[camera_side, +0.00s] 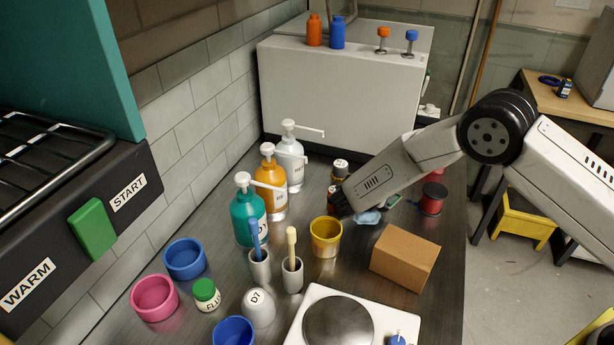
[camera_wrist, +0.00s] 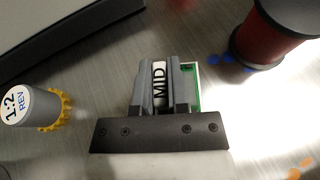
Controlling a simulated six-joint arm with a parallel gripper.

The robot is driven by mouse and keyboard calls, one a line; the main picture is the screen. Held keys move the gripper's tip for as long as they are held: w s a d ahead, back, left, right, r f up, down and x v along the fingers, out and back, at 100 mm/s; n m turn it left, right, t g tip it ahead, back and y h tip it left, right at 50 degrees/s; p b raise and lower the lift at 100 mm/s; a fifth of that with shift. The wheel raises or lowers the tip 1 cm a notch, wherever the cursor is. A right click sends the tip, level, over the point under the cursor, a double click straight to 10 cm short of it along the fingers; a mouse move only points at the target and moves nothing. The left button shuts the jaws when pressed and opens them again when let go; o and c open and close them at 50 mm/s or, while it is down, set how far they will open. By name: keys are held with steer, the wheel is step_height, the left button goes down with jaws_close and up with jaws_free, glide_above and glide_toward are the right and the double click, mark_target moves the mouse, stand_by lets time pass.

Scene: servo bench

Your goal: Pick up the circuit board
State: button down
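The circuit board is a small green piece with a pale edge (camera_wrist: 196,86) in the wrist view, partly hidden behind my right finger.
A red spool (camera_wrist: 275,35) stands right of the board, and a capped container marked 1:2 REV (camera_wrist: 30,105) is at left. In the side view, a yellow cup (camera_side: 326,238), a cardboard box (camera_side: 405,258) and pump bottles (camera_side: 249,218) crowd the bench. A large grey box (camera_side: 340,100) stands behind.

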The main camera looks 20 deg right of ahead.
steer(key=shift+r, duration=0.15)
stand_by(0.3)
steer(key=shift+r, duration=0.5)
steer(key=s+r, duration=1.1)
steer(key=s, duration=0.3)
steer(key=shift+d+r, duration=0.3)
steer(key=shift+r, duration=0.05)
